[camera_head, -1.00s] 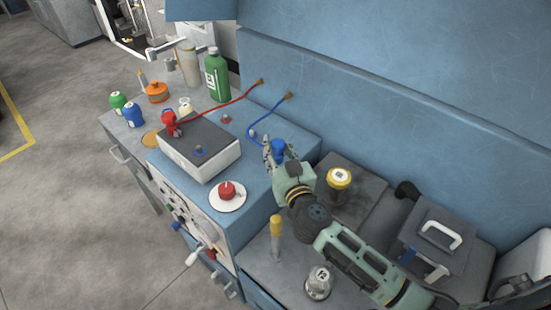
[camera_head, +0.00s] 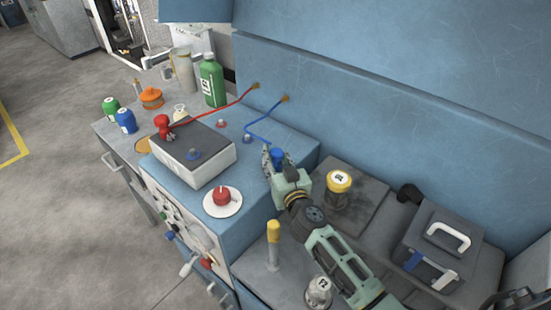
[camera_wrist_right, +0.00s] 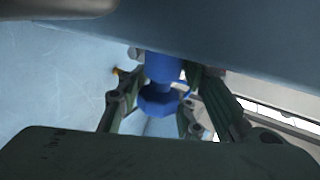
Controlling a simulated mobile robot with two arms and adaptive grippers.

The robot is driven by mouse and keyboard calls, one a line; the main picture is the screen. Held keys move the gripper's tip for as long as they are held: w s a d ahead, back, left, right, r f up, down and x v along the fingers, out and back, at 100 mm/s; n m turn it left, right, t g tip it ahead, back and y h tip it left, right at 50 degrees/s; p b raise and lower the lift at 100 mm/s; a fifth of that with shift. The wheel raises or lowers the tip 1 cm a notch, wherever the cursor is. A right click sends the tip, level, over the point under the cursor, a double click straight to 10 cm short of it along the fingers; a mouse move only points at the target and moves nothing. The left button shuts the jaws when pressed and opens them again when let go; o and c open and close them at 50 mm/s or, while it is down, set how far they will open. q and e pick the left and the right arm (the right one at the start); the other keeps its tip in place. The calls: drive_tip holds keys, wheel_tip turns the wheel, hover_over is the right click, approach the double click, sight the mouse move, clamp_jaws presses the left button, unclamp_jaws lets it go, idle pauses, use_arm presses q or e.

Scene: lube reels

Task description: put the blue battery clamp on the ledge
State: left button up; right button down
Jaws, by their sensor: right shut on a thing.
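The blue battery clamp (camera_head: 278,156) is between the fingers of my right gripper (camera_head: 270,158), which is shut on it. They are at the right part of the blue cabinet top (camera_head: 262,178), and a blue cable runs from the clamp to the wall. In the right wrist view the blue clamp (camera_wrist_right: 158,98) sits between the two fingers of the gripper (camera_wrist_right: 165,112). A blue surface fills the top of that view, close to the clamp. I cannot tell whether the clamp touches the cabinet top. My left gripper is not in view.
A battery (camera_head: 205,165) with a red clamp (camera_head: 162,124) on it stands left of my gripper. A red knob (camera_head: 221,196) is in front. A green bottle (camera_head: 212,82) stands at the back. A yellow-capped jar (camera_head: 338,190) and a dark toolbox (camera_head: 437,250) are on the right.

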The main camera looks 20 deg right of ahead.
drive_tip(key=c, duration=1.2)
unclamp_jaws()
drive_tip(key=shift+f, duration=0.15)
drive_tip(key=shift+r, duration=0.25)
drive_tip(key=s, duration=1.2)
drive_tip(key=shift+d+r+p, duration=0.15)
drive_tip(key=shift+r+p, duration=0.05)
drive_tip(key=shift+p, duration=0.2)
